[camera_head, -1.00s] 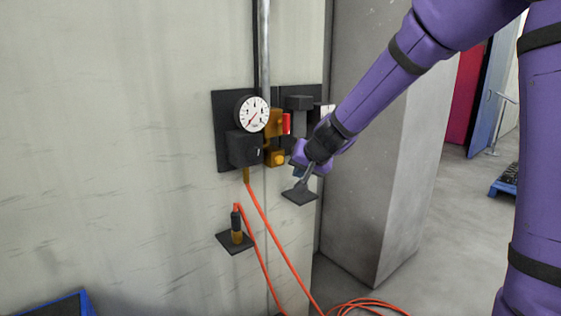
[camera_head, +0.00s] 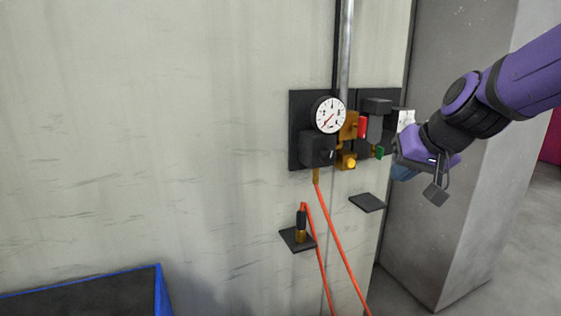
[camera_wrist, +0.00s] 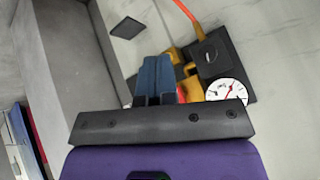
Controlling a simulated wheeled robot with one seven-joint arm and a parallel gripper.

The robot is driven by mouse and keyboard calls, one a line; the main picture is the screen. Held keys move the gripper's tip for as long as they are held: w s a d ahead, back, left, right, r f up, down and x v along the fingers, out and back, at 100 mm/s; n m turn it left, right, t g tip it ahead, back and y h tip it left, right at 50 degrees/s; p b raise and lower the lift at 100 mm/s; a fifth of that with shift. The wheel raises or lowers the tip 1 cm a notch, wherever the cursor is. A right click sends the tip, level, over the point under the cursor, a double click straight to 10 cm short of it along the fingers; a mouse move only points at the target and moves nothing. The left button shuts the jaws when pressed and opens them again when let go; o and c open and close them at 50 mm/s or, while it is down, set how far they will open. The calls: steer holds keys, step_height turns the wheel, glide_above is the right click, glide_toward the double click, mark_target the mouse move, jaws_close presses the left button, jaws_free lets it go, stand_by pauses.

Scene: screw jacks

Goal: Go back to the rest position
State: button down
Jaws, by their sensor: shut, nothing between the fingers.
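My gripper (camera_head: 404,172) is at the right in the head view, on the end of my purple arm. It is apart from the wall panel (camera_head: 296,104) and in front of the grey column's near side. In the wrist view the two blue fingers of my gripper (camera_wrist: 156,62) lie side by side, closed, with nothing seen between them. In the head view the fingers are partly hidden by the gripper's purple body.
The panel holds a white gauge (camera_head: 329,115), a red part (camera_head: 362,127) and a yellow knob (camera_head: 349,162). An orange hose (camera_head: 331,230) hangs below. Two small shelves (camera_head: 367,203) (camera_head: 290,238) stick out. A grey column (camera_head: 440,240) stands right; a blue-rimmed bin (camera_head: 158,285) is lower left.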

steer(key=s+d+g+h, duration=0.1)
steer(key=s+d, duration=0.2)
steer(key=s, duration=0.7)
steer(key=s+d+g+h, duration=0.1)
steer(key=s+d, duration=0.3)
steer(key=s, duration=0.6)
steer(key=shift+r+n+h, duration=0.3)
steer(key=shift+r+h, duration=0.1)
steer(key=shift+h, duration=0.1)
steer(key=shift+s, duration=0.1)
